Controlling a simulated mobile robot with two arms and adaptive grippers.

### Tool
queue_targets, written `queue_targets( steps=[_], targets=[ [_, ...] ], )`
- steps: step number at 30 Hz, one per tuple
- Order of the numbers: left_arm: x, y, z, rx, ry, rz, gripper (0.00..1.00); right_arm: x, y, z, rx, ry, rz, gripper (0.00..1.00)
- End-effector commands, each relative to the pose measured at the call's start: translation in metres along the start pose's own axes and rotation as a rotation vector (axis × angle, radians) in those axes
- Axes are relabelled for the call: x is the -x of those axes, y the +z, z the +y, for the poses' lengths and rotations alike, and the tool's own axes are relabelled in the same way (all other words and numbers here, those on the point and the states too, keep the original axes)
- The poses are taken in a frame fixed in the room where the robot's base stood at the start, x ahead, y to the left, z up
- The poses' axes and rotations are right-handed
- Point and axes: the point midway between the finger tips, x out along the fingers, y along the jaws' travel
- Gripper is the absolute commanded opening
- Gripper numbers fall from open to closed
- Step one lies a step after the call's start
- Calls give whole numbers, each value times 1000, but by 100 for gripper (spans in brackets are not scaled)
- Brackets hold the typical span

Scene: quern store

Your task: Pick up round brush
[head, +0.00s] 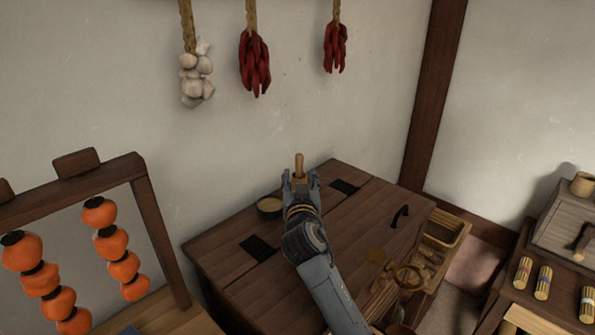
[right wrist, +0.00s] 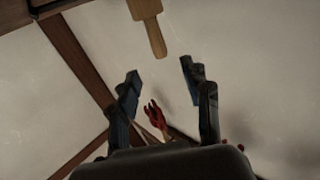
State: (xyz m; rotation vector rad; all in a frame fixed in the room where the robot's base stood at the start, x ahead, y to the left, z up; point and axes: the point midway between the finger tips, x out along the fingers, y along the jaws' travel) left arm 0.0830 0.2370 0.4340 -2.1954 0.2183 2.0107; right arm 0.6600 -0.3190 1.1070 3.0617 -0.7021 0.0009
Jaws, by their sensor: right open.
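A light wooden piece with an upright handle (head: 299,163) shows just beyond my right gripper (head: 300,178) in the head view. In the right wrist view the same kind of piece, a wider block with a narrower handle (right wrist: 155,36), is at the top. It lies ahead of the open fingers of my right gripper (right wrist: 160,85), apart from them. I take it for the round brush, but its bristles are not visible and its lower part is hidden by the gripper in the head view. My left gripper is not in view.
A dark wooden chest top (head: 350,230) lies under my right arm, with a small round dish (head: 270,206) and a black handle (head: 400,215). A wooden tray (head: 445,229) stands at its right. A frame with orange fruit (head: 112,242) stands left. Garlic (head: 195,77) and red peppers (head: 254,66) hang behind.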

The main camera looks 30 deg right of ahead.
Motion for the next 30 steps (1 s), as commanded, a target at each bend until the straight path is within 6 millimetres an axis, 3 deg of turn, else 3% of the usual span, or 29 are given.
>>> queue_targets(
  steps=[6, 14, 18, 24, 30],
  targets=[
    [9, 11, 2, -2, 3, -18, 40, -36, -2, 0, 1, 0, 0, 48],
    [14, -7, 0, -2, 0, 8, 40, -51, -2, 0, 1, 0, 1, 48],
    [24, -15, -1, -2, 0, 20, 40, -69, -3, 0, 3, 0, 0, 48],
    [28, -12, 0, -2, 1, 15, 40, -91, 0, 0, 1, 1, 1, 48],
    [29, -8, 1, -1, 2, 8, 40, -97, 2, 0, 0, -1, 0, 48]
  ],
)
